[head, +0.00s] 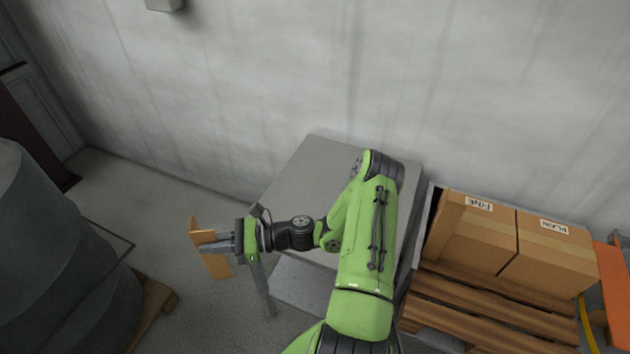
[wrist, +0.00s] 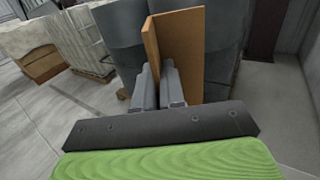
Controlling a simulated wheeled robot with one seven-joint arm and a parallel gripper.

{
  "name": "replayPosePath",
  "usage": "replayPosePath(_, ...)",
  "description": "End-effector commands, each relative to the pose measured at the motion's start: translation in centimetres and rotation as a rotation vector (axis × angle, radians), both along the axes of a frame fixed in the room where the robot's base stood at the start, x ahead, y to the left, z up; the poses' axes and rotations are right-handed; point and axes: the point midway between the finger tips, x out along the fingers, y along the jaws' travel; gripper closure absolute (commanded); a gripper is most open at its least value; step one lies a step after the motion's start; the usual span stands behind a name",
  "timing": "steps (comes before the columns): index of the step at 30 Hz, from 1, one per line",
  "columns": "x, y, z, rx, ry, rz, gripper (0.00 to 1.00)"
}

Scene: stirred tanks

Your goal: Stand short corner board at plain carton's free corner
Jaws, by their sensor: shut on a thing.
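My gripper (head: 212,242) is at the left of the head view, stretched out past the grey table's left side. It is shut on the short corner board (head: 216,265), an orange-brown L-shaped piece held above the floor. In the wrist view the fingers (wrist: 159,88) grip the board (wrist: 182,50), which stands up beyond them with its two faces meeting at an edge. The plain carton (head: 548,272), labelled PLAIN, sits on a pallet at the right, far from my gripper. Its lower right side is partly hard to make out.
A grey table (head: 310,180) stands between. Grey drums (head: 50,265) are at left. An orange panel (head: 612,290) is at far right.

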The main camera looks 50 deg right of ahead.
Motion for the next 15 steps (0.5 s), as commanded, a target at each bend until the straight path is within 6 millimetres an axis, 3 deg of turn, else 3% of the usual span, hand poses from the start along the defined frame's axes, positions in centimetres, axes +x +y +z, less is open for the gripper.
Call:
replayPosePath(5,2.4,-6.4,-0.5,-0.002,-0.003,-0.228,1.00)
replayPosePath(9,3.7,-12.7,0.0,-0.003,-0.004,-0.442,1.00)
replayPosePath(15,3.7,-22.0,1.5,-0.005,-0.005,-0.749,1.00)
